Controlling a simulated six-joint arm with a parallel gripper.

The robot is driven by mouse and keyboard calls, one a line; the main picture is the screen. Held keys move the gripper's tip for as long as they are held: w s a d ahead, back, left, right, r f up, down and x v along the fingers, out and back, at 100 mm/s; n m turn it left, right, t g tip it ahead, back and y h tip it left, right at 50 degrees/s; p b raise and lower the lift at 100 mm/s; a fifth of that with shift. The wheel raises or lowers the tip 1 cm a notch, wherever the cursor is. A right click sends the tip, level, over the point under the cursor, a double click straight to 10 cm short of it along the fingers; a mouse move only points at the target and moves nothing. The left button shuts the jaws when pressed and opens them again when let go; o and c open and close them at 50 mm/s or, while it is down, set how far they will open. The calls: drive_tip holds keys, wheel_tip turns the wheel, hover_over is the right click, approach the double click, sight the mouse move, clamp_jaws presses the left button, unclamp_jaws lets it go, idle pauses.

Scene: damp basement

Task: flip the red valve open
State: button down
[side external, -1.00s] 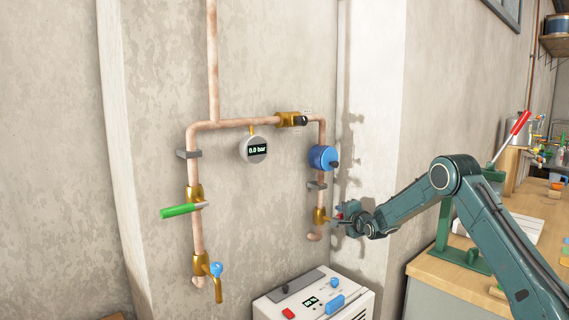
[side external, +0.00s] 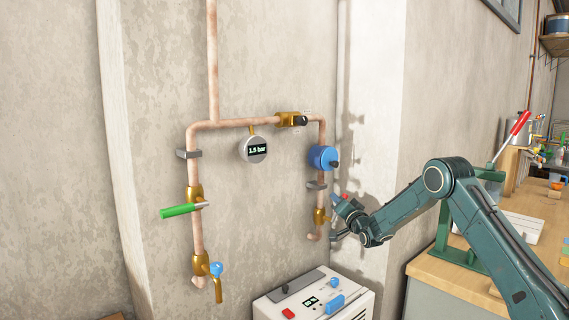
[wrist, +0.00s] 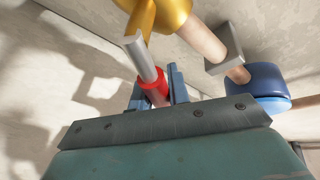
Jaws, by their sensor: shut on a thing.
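The red valve's brass body (side external: 319,216) is on the lower right pipe. In the wrist view the brass body (wrist: 158,14) is at the top. Its grey lever runs down to a red grip (wrist: 153,88). My gripper (wrist: 158,90) is shut on the red grip, with a blue finger on each side. In the side view my gripper (side external: 340,204) is just right of the valve and hides most of the lever. The round gauge (side external: 254,149) reads 1.5 bar.
A blue round device (side external: 322,157) sits on the same pipe just above. A green-handled valve (side external: 181,210) and a blue-handled tap (side external: 215,269) are on the left pipe. A white control box (side external: 318,297) stands below. The workbench (side external: 440,266) is at the right.

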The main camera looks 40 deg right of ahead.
drive_tip(key=shift+a+r+n+t, duration=0.2)
drive_tip(key=shift+a+n+t, duration=0.05)
drive_tip(key=shift+n, duration=0.4)
drive_tip(key=shift+a+r+n+t, duration=0.2)
drive_tip(key=shift+a+n+t, duration=0.05)
drive_tip(key=shift+n, duration=0.4)
drive_tip(key=c, duration=1.3)
unclamp_jaws()
drive_tip(key=shift+s+a, duration=0.1)
drive_tip(key=shift+v, duration=3.65)
drive_tip(key=shift+c, duration=0.3)
